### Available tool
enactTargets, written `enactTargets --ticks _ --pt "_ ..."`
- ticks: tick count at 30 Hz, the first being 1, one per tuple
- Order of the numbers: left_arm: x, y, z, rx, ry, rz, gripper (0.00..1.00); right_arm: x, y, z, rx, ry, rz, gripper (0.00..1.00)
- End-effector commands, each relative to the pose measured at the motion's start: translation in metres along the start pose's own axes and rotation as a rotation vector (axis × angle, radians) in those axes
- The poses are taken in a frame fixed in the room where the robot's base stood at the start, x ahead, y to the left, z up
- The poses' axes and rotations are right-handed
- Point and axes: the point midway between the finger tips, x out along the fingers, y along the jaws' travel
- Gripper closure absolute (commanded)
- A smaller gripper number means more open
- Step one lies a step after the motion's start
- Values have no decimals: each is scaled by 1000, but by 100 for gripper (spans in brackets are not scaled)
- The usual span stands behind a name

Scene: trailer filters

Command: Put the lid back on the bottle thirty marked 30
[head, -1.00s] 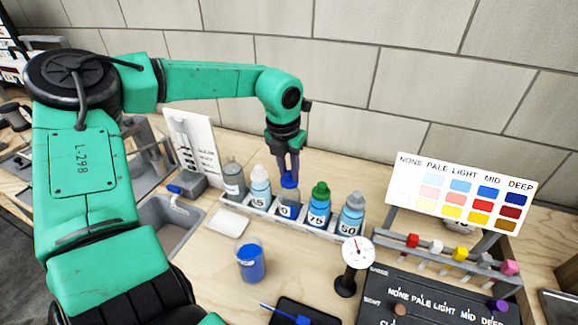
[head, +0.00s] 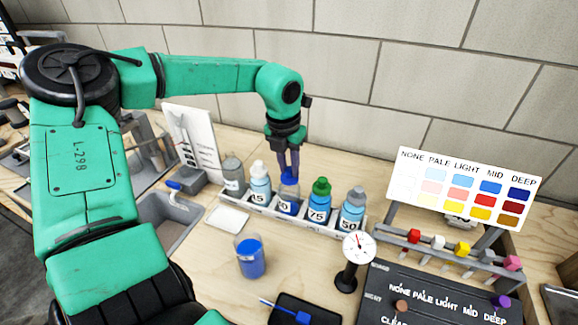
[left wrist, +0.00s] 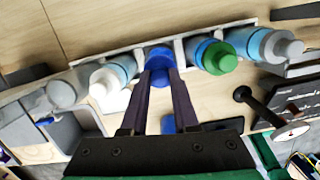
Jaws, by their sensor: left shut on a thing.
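The bottle marked 30 (head: 288,207) stands in the white rack, between the white-capped bottle 45 (head: 259,188) and the green-capped bottle 75 (head: 319,203). Its label is partly readable. My left gripper (head: 289,168) points down over it, shut on a blue lid (head: 289,177). The lid is at the bottle's mouth; I cannot tell whether it is fully seated. In the left wrist view the blue lid (left wrist: 159,57) sits between the fingertips (left wrist: 160,72), hiding most of the bottle beneath. My right gripper is not in view.
The rack (head: 335,231) also holds a grey-capped bottle 50 (head: 353,211) and a grey bottle (head: 233,176) at its left. In front are a beaker of blue liquid (head: 251,262), a dial gauge (head: 357,250) and a dark tray (head: 290,312). A colour chart (head: 465,188) stands at right.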

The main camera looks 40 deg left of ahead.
Motion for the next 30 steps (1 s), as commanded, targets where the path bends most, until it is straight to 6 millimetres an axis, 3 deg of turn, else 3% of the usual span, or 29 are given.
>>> enactTargets --ticks 30 --pt "0 0 0 0 -1 0 100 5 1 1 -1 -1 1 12"
